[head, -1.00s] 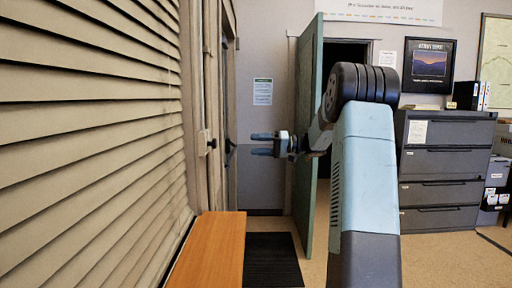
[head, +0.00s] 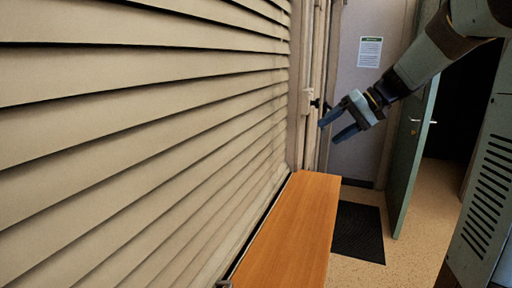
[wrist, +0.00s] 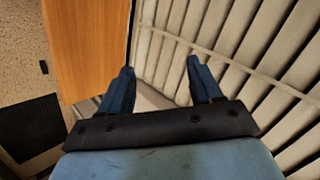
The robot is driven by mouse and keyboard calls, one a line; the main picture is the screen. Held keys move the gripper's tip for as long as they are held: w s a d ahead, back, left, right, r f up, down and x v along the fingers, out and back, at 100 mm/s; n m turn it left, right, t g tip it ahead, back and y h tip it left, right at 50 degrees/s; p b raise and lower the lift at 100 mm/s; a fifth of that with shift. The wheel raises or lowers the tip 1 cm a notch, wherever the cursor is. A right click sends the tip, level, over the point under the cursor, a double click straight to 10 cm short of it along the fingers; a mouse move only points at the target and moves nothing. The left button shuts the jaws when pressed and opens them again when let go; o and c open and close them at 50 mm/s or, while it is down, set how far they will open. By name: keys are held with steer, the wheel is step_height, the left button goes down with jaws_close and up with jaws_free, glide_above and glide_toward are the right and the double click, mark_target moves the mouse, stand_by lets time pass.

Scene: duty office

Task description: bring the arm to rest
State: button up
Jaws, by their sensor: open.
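My gripper (head: 333,126) is at the end of my arm, held in the air at the upper right of the head view. Its two blue fingers point left and slightly down toward the blinds. They are apart with nothing between them. In the wrist view my gripper (wrist: 158,75) also shows open and empty, with the slatted blinds and a wooden surface beyond the fingertips. My arm reaches in from the right edge of the head view. The fingers appear apart from everything around them.
Slatted blinds (head: 140,110) fill the left. A wooden bench top (head: 290,235) runs along them below my gripper. A green door (head: 408,160) stands open behind my arm, with a dark doorway. A black mat (head: 358,232) lies on the floor, which is otherwise clear there.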

steer(key=s+d+f+t+h, duration=0.1)
steer(key=s+f+h, duration=0.2)
steer(key=s, duration=0.9)
steer(key=s+d+f+t+h, duration=0.1)
steer(key=s+h, duration=0.5)
steer(key=s, duration=0.6)
steer(key=shift+s+f+m+t, duration=0.35)
steer(key=shift+f+t, duration=0.15)
steer(key=shift+f, duration=0.6)
